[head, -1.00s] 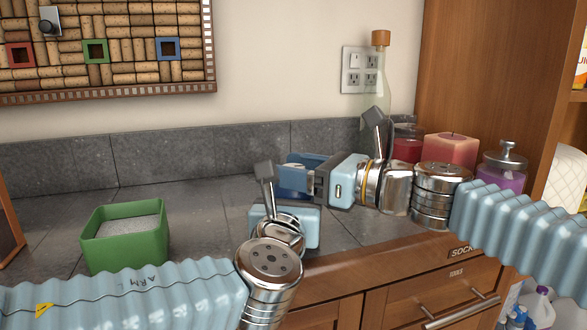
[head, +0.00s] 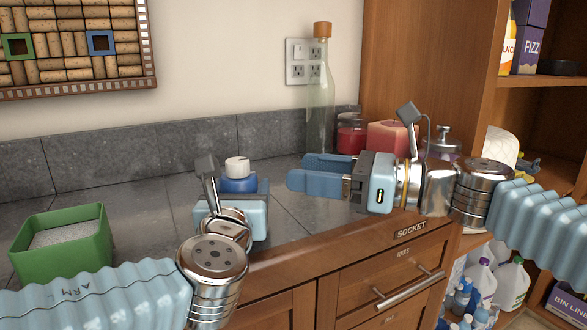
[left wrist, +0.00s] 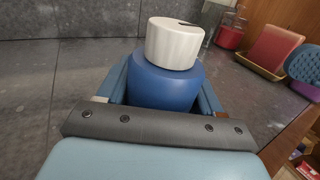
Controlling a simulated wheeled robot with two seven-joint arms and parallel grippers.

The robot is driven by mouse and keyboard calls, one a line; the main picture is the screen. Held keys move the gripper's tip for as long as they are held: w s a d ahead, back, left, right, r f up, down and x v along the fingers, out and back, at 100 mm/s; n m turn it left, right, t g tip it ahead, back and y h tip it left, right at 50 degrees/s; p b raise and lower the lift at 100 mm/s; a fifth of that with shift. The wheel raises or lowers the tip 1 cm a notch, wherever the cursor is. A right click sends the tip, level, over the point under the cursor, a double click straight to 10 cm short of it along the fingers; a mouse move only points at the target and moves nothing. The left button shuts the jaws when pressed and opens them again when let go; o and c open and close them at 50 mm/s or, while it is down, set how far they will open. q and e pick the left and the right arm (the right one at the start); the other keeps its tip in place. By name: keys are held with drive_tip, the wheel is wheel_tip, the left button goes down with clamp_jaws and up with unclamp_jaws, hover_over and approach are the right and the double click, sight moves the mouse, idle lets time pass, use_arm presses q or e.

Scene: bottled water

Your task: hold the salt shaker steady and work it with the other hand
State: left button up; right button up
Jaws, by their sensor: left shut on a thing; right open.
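The salt shaker has a white ribbed cap (head: 237,166) with a dark mark on top and a blue body (head: 238,184). It stands upright at the counter's front part. In the left wrist view the cap (left wrist: 175,42) sits on the blue body (left wrist: 163,86) between my left fingers. My left gripper (left wrist: 162,92) is shut on the blue body, low under the cap. In the head view my left wrist hides most of the body. My right gripper (head: 312,174) is open and empty, to the right of the shaker, its fingers pointing left towards it, apart from it.
A green box (head: 62,246) of pale grains stands at the left. A clear bottle with a cork (head: 320,95), a red jar (head: 351,138), a pink candle (head: 388,138) and a lidded jar (head: 440,146) stand behind my right gripper. Shelves (head: 540,84) rise at the right.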

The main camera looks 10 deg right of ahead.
use_arm(q)
drive_tip(key=o, duration=1)
drive_tip(key=shift+o, duration=0.2)
